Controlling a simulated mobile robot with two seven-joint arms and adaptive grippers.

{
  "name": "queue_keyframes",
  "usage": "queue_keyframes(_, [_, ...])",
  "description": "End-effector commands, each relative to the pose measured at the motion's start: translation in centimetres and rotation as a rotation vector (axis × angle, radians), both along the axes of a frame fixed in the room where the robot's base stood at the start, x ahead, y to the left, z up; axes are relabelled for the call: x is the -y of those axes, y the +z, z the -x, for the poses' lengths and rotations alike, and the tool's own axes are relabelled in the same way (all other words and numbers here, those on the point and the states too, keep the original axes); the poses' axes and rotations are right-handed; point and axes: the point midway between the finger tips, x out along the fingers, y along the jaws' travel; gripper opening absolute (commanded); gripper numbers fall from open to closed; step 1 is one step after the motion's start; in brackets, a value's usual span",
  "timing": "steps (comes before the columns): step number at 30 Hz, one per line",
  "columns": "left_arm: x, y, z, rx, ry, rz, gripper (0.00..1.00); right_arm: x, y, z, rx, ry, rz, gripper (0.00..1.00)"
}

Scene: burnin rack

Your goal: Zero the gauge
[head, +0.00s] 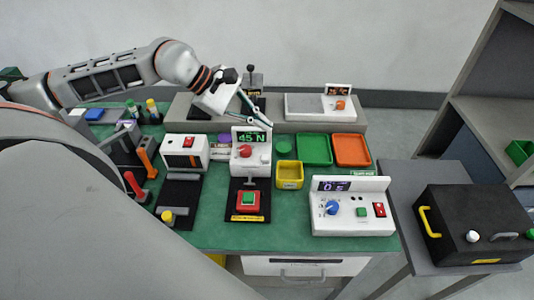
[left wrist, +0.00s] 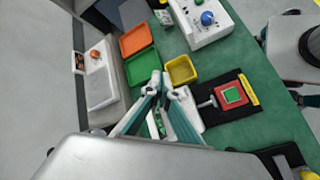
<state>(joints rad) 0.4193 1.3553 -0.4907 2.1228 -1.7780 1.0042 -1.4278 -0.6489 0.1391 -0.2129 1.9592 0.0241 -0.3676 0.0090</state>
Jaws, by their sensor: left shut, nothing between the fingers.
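The gauge (head: 240,163) is a white box with a dark display reading 45 N in green, a red knob (head: 244,151) and a small pale spot at its right front. It stands at the middle of the green bench behind a black plate with a red-framed green button (head: 248,201). My left gripper (head: 268,124) is shut and empty, its fingertips above the display's right end. In the left wrist view the shut fingertips (left wrist: 162,80) cover part of the gauge (left wrist: 190,108); the knob is hidden there. I cannot tell whether the fingers touch it.
A yellow bin (head: 290,184) stands right of the gauge, with green (head: 314,162) and orange (head: 351,163) trays behind. A white box with a blue knob (head: 350,223) is at the front right. A white box with a red switch (head: 172,142) stands left.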

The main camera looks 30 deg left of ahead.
Motion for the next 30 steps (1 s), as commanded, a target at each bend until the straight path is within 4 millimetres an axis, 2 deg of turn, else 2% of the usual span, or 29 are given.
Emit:
queue_keyframes(8, [0.1,-0.2,0.0,-0.002,0.001,0.003,0.00,0.0,0.0,0.0,0.001,0.000,-0.001,0.40])
queue_keyframes(14, [0.1,-1.4,0.0,-0.004,0.001,0.004,0.00,0.0,-0.5,0.0,0.003,0.000,-0.002,0.40])
queue_keyframes(26, [0.1,-6.5,0.0,-0.005,0.002,0.005,0.00,0.0,-3.2,0.3,-0.008,0.000,0.000,0.40])
queue_keyframes(30, [0.1,-8.2,0.0,-0.004,0.001,0.004,0.00,0.0,-5.1,0.7,-0.020,0.000,0.000,0.40])
